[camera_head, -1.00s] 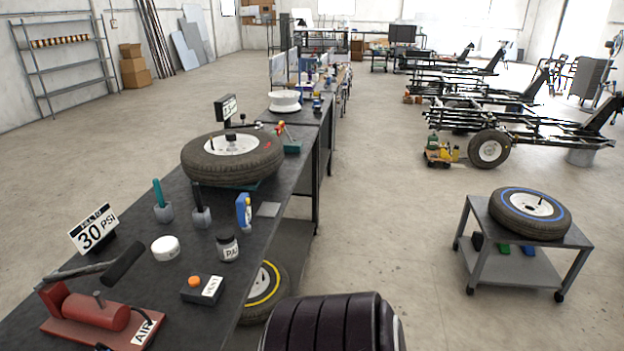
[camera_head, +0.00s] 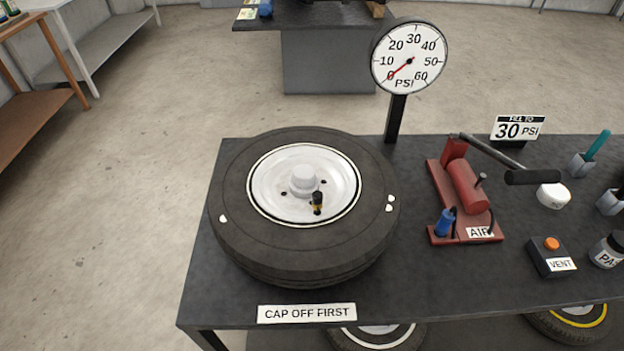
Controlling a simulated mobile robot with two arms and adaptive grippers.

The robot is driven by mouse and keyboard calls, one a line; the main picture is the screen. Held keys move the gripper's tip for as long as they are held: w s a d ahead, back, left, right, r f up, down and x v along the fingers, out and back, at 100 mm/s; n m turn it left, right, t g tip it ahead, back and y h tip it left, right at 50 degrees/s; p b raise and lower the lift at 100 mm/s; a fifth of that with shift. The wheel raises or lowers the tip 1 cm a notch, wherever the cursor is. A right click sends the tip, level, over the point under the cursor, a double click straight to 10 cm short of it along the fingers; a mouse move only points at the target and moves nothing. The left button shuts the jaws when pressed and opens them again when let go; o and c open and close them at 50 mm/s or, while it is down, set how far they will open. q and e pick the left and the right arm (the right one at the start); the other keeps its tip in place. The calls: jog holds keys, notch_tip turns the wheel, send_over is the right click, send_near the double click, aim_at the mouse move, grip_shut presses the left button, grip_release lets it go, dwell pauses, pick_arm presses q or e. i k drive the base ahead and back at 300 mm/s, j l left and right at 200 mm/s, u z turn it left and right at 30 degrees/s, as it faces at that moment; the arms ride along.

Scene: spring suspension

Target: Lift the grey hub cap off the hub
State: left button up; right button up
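The grey hub cap (camera_head: 303,177) is a small, light, rounded piece at the centre of the white wheel hub (camera_head: 279,206). It sits on the hub, inside a black tyre (camera_head: 245,236) that lies flat on the bench. A short black and yellow valve piece (camera_head: 317,204) stands up from the hub just in front of the cap. Neither of my grippers is in view.
On the dark bench (camera_head: 420,290), a label (camera_head: 307,313) reads CAP OFF FIRST. A round PSI gauge (camera_head: 409,58) stands behind the tyre. A red air pump (camera_head: 466,188), VENT box (camera_head: 551,257) and white round tub (camera_head: 553,195) are to the right.

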aim_at(303, 181)
jog(key=k+l+u, duration=0.15)
jog(key=l+u, duration=0.25)
jog(key=k+l+u, duration=0.2)
jog(key=l+u, duration=0.15)
